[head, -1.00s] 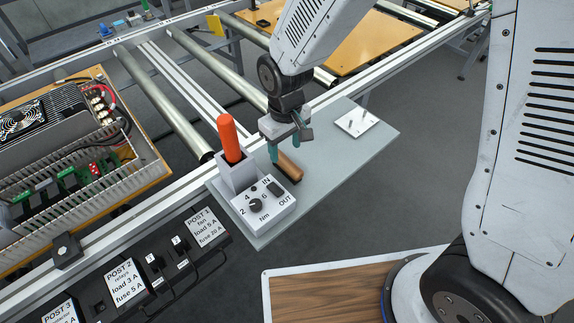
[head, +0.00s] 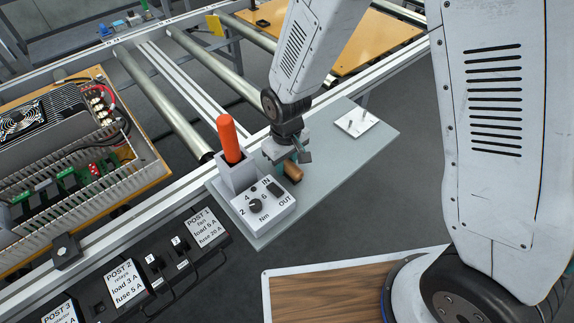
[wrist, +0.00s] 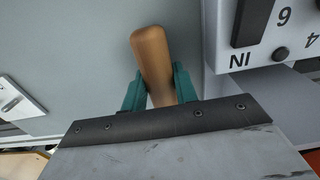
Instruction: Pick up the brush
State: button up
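The brush lies on the grey board, and its brown wooden handle (head: 293,172) shows under my gripper in the head view. In the wrist view the rounded handle (wrist: 152,58) points up the picture, between the two teal fingers of my gripper (wrist: 159,82). One finger is on each side, very close to the handle. I cannot tell whether they press on it. The brush's other end is hidden behind my gripper. In the head view my gripper (head: 285,160) is low over the board, its fingers mostly hidden.
A grey control box (head: 265,208) with a knob and an orange-handled tool (head: 229,140) in its holder stands close left of my gripper. A white plate with pins (head: 356,122) lies farther right on the board (head: 330,158). The board between is clear.

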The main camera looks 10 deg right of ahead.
aim_at(286, 161)
jog(key=shift+r, duration=0.1)
notch_tip(286, 161, up, 10)
jog(key=shift+f, duration=0.1)
dwell(0.4)
jog(key=shift+o, duration=1)
jog(key=shift+c, duration=0.4)
